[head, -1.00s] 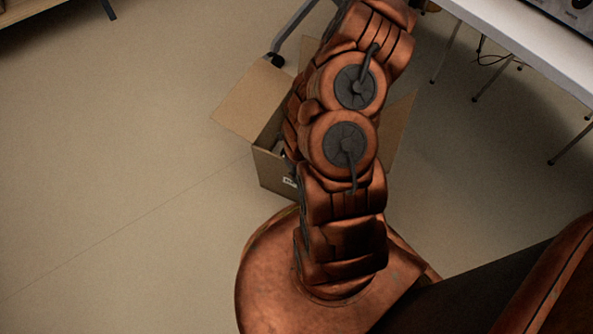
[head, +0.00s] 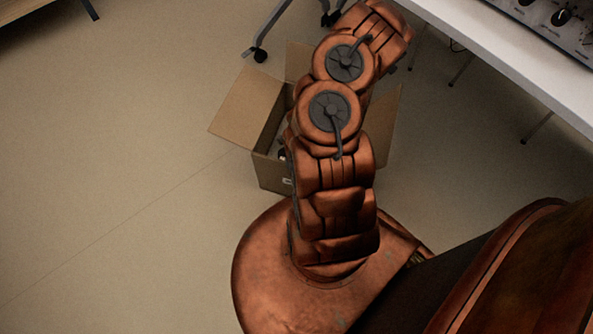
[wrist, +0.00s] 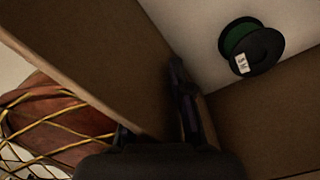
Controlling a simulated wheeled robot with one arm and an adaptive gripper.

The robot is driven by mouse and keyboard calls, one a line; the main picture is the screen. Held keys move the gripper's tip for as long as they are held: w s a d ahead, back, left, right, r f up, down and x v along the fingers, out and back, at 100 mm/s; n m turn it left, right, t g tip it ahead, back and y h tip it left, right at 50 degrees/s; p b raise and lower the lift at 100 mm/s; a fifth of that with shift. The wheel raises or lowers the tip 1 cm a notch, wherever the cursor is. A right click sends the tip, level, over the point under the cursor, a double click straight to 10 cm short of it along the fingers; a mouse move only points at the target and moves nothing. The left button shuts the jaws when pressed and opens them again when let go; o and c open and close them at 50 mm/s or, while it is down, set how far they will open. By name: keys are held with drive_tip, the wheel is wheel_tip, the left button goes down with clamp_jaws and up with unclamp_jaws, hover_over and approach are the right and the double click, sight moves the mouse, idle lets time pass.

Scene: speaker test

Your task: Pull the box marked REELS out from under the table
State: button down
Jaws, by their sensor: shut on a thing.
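An open cardboard box (head: 270,174) stands on the floor just beyond my base in the head view, its flaps spread outward. A small pale mark shows on its near wall, too small and covered to read. My arm covers much of the box and hides my gripper there. In the wrist view my gripper (wrist: 181,85) is shut on the box's cardboard wall (wrist: 95,45). Inside the box a dark reel with green winding (wrist: 252,46) and a white label lies on a pale surface.
A white table (head: 500,60) with a knobbed equipment panel (head: 560,20) on it stands at the upper right. A wheeled leg (head: 260,54) stands behind the box. The floor at left is clear.

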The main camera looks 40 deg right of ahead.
drive_tip(key=shift+s+d+f, duration=0.1)
drive_tip(key=shift+s, duration=0.3)
drive_tip(key=c, duration=1)
unclamp_jaws()
drive_tip(key=shift+w, duration=0.15)
